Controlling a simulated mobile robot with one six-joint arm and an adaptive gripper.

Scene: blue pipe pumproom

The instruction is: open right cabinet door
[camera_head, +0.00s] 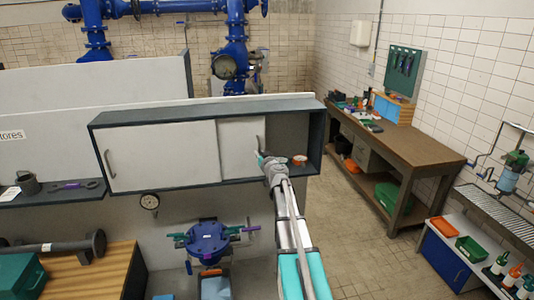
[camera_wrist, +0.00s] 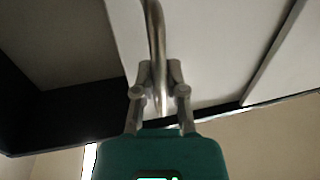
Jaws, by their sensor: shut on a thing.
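The wall cabinet (camera_head: 150,120) has a dark frame and two pale sliding doors. The right cabinet door (camera_head: 236,150) stands partly behind the left door (camera_head: 160,157), and the right end of the cabinet is open. My gripper (camera_head: 262,158) is at the right door's upright metal handle (camera_head: 258,140). In the wrist view my gripper (camera_wrist: 158,75) is shut around the curved bar of the handle (camera_wrist: 155,30), with the pale right door (camera_wrist: 205,50) behind it. The dark open interior (camera_wrist: 60,45) shows at the left there. My arm hides the lower right part of the door.
An orange roll (camera_head: 299,160) lies inside the open cabinet end.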

